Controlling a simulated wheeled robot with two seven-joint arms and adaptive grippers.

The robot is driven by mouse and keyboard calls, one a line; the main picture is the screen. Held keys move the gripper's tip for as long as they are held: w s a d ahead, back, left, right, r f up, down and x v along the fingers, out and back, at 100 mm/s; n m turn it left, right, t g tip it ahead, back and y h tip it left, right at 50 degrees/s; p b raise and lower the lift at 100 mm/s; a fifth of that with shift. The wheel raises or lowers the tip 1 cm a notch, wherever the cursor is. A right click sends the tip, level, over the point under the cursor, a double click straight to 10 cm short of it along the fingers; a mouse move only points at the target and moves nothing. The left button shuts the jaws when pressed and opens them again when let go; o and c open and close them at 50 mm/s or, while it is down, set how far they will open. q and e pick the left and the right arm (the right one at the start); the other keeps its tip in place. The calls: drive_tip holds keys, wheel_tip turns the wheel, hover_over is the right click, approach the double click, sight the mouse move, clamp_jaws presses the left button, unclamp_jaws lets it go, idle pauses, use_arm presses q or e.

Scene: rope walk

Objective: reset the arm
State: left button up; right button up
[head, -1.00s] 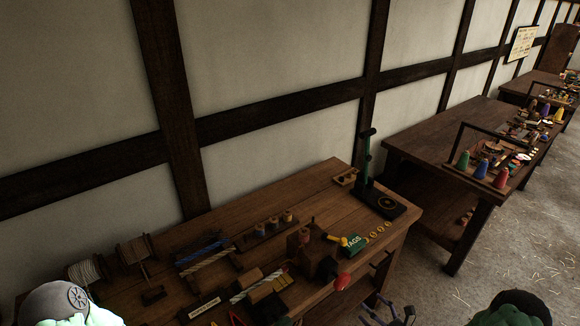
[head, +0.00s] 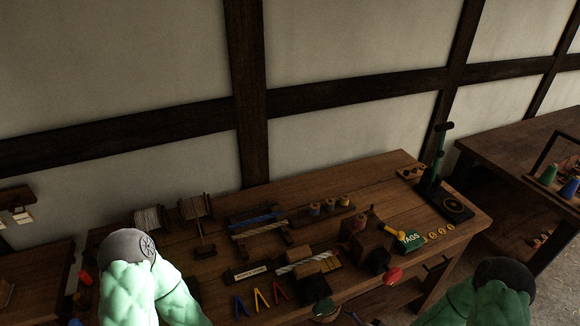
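My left arm (head: 140,285) shows as a green upper part with a dark grey round joint at the lower left. It runs down out of the frame, so I do not see its gripper. My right arm (head: 485,302) shows the same way at the lower right, with a dark cap. Its gripper is not clearly seen. Small dark shapes at the bottom edge between the arms are too cut off to identify.
A wooden workbench (head: 290,208) against the timbered wall holds spools (head: 195,208), rope samples (head: 257,222), colored pliers (head: 260,298), a green tags box (head: 411,240) and a dark stand (head: 438,170). Another table (head: 515,150) stands at right. A wooden surface (head: 35,270) lies at left.

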drive_tip(key=s+a+f+n+g+b, duration=0.1)
drive_tip(key=s+a+n+g, duration=0.2)
drive_tip(key=s+a+n, duration=0.2)
drive_tip(key=s+a+f+n+g+b, duration=0.1)
drive_tip(key=s+a+n+g, duration=0.3)
drive_tip(key=s, duration=0.5)
drive_tip(key=a+f+n, duration=0.1)
drive_tip(key=n, duration=0.1)
drive_tip(key=shift+s+n, duration=0.3)
drive_tip(key=shift+s, duration=0.1)
drive_tip(key=shift+a, duration=0.1)
drive_tip(key=c, duration=0.6)
